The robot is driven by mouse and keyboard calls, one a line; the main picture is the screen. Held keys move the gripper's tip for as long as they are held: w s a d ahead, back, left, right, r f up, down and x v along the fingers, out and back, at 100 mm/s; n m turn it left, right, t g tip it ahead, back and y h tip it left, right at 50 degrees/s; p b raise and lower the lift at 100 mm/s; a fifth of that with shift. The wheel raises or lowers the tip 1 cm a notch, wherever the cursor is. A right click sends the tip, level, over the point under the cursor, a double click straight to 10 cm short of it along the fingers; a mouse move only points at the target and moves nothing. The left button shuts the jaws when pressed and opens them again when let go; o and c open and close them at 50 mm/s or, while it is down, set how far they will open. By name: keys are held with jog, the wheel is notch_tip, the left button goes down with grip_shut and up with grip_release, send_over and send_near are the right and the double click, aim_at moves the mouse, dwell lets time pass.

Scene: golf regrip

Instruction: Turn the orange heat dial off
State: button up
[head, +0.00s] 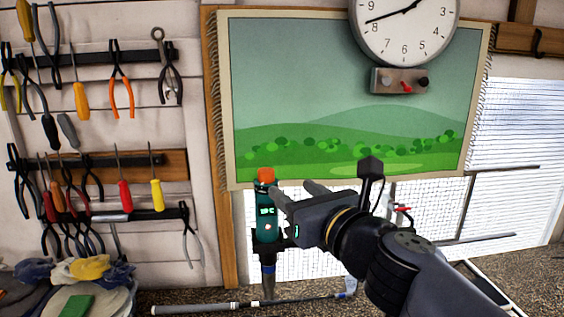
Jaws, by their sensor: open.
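The orange heat dial (266,174) is the cap on top of a green heat tool (267,210) that stands upright in front of the wall. The tool has a small lit display on its front. I cannot read the dial's setting from here. My gripper (292,188) is open, its two fingers pointing up and left towards the dial. The fingertips are just right of the dial in the picture, and nothing shows between them. I cannot tell how far apart in depth they are. My gripper's body hides what lies behind it to the right of the tool.
A dark holder (268,244) is below the tool. A golf club (240,306) with a grey grip lies along the bottom. A red-handled clamp (401,209) shows behind my arm. Pliers and screwdrivers hang left; gloves (84,268) lie below. A clock (404,28) hangs above.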

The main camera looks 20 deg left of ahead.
aim_at(270, 174)
jog(key=x, duration=1.1)
jog(key=shift+s+a, duration=0.1)
jog(key=shift+s, duration=0.05)
jog(key=c, duration=0.9)
